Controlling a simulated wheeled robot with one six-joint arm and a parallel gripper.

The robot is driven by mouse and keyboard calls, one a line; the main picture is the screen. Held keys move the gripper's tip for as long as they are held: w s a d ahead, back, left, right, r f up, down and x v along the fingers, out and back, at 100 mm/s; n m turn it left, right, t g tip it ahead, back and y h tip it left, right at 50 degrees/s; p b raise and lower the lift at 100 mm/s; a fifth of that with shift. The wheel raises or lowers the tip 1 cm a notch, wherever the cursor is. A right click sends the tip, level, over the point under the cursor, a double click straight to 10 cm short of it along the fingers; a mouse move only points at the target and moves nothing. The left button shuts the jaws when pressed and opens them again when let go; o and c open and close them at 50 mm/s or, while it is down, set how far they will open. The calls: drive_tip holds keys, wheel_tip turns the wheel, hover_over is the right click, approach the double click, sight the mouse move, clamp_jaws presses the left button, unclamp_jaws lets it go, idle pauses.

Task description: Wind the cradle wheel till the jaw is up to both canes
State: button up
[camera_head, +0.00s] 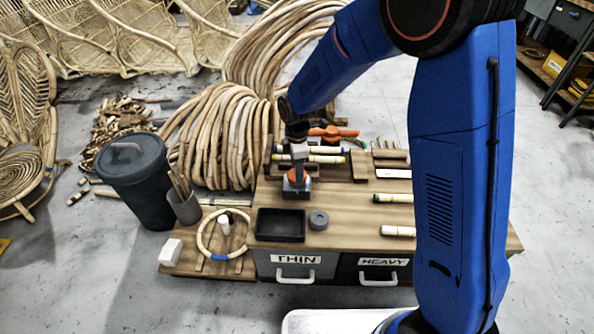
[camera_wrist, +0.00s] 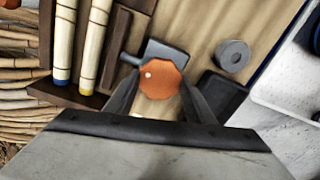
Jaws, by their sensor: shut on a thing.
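The cradle wheel is an orange, many-sided knob (camera_wrist: 161,78) with a pale dot, on a grey metal block (camera_wrist: 168,50). In the head view the wheel (camera_head: 298,175) is partly hidden under my gripper (camera_head: 299,163). In the wrist view my gripper (camera_wrist: 160,92) has one finger on each side of the wheel and is shut on it. Two pale canes, one with a blue end (camera_wrist: 65,40) and one with a yellow end (camera_wrist: 94,40), lie side by side in the wooden cradle. A dark wooden bar (camera_wrist: 116,45), seemingly the jaw, runs beside the yellow-ended cane; I cannot tell whether they touch.
A black tray (camera_head: 280,225) and a grey round piece (camera_head: 319,220) sit on the bench in front of the wheel. A cane ring (camera_head: 223,235) lies at left, near a dark bin (camera_head: 138,178). Short canes (camera_head: 393,198) lie at right. Coiled rattan (camera_head: 222,135) stands behind.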

drive_tip(key=m, duration=1)
drive_tip(key=shift+m, duration=0.4)
drive_tip(key=m, duration=0.5)
drive_tip(key=shift+m, duration=2.4)
drive_tip(key=o, duration=1)
drive_tip(key=shift+o, duration=0.2)
drive_tip(key=shift+r, duration=0.15)
wheel_tip(320, 180, up, 17)
